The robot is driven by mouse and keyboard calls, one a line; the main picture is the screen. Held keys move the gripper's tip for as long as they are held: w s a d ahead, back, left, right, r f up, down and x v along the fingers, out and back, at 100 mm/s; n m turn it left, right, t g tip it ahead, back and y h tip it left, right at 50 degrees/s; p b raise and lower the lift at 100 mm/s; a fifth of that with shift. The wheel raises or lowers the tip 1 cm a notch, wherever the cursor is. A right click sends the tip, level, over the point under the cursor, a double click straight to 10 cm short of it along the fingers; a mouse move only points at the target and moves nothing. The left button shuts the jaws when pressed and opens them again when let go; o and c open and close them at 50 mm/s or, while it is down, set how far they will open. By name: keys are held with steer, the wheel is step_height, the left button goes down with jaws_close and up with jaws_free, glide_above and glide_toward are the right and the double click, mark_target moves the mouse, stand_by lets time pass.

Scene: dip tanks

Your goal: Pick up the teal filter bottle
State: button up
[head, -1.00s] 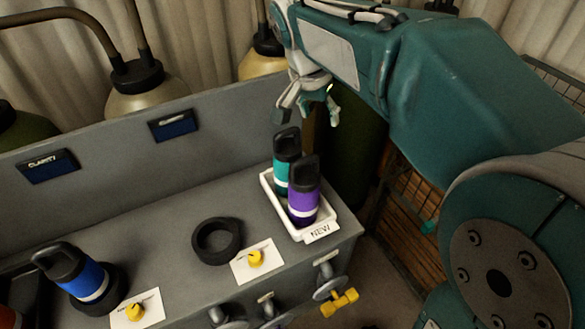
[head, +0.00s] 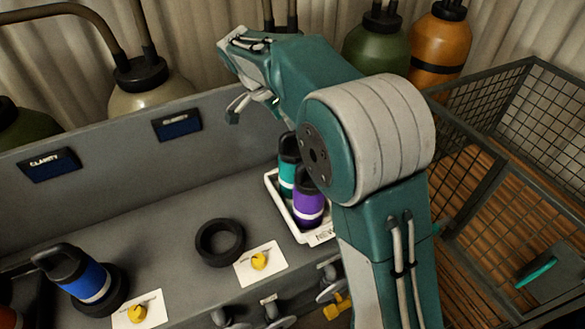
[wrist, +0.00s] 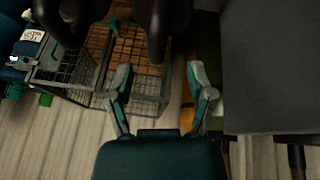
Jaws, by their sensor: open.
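The teal filter bottle (head: 287,180) stands upright in a white tray (head: 272,192) at the right end of the grey bench. It has a black cap with a loop. A purple bottle (head: 308,209) stands in front of it in the same tray and hides part of it. My gripper (head: 252,104) is open and empty, above and to the left of the teal bottle, apart from it. In the wrist view my open fingers (wrist: 160,78) have nothing between them. Large black shapes at the top of that view are too dark to identify.
A black ring (head: 202,246) lies on the bench, and a blue bottle (head: 90,281) sits in another ring at left. Cards with yellow knobs (head: 259,261) lie near the front edge. A wire cage (head: 470,150) stands at right. My arm covers the tray's right side.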

mark_target(293, 163)
steer(key=x, duration=0.5)
steer(key=shift+s+d+f, duration=0.1)
jaws_close()
